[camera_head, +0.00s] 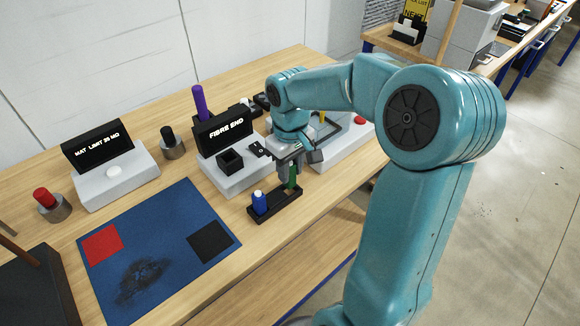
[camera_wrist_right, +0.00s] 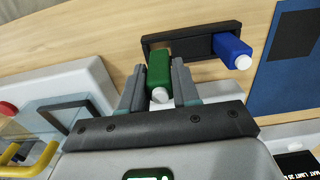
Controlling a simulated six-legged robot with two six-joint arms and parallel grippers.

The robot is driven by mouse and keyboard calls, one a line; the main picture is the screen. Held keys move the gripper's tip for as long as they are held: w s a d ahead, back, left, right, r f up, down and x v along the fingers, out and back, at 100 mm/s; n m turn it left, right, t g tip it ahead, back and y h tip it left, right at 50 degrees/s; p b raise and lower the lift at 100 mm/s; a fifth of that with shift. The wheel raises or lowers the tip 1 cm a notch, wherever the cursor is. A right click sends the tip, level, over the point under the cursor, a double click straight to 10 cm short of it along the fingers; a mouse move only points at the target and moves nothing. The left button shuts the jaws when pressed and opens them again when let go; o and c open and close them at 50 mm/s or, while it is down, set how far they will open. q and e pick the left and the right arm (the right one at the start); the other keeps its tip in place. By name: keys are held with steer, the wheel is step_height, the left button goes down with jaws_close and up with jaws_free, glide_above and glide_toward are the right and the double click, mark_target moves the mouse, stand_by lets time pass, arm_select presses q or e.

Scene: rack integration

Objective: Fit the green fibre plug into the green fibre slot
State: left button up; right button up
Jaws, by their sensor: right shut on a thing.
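The green fibre plug (camera_head: 293,178) has a green body and a white end. My right gripper (camera_head: 289,168) is shut on it, with one finger on each side in the right wrist view, where the plug (camera_wrist_right: 159,70) points toward the black holder (camera_wrist_right: 190,38). The holder (camera_head: 284,205) lies on the table just below the gripper, and a blue plug (camera_head: 259,201) stands in its left part. I cannot tell whether the green plug's lower end is still inside the holder or just above it. No green slot can be made out. My left gripper is not in view.
The FIBRE END sign (camera_head: 226,128) stands on a grey base with a small black square socket (camera_head: 230,160). A blue mat (camera_head: 158,250) with red and black squares lies to the left. A grey base with a MAT LIMIT sign (camera_head: 98,145) stands behind it.

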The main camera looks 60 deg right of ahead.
steer(key=shift+f+b, duration=1.4)
steer(key=shift+f, duration=0.3)
steer(key=o, duration=1.1)
steer(key=shift+r, duration=0.1)
step_height(320, 180, up, 16)
steer(key=p, duration=0.2)
steer(key=shift+s+r, duration=0.1)
steer(key=shift+s, duration=0.05)
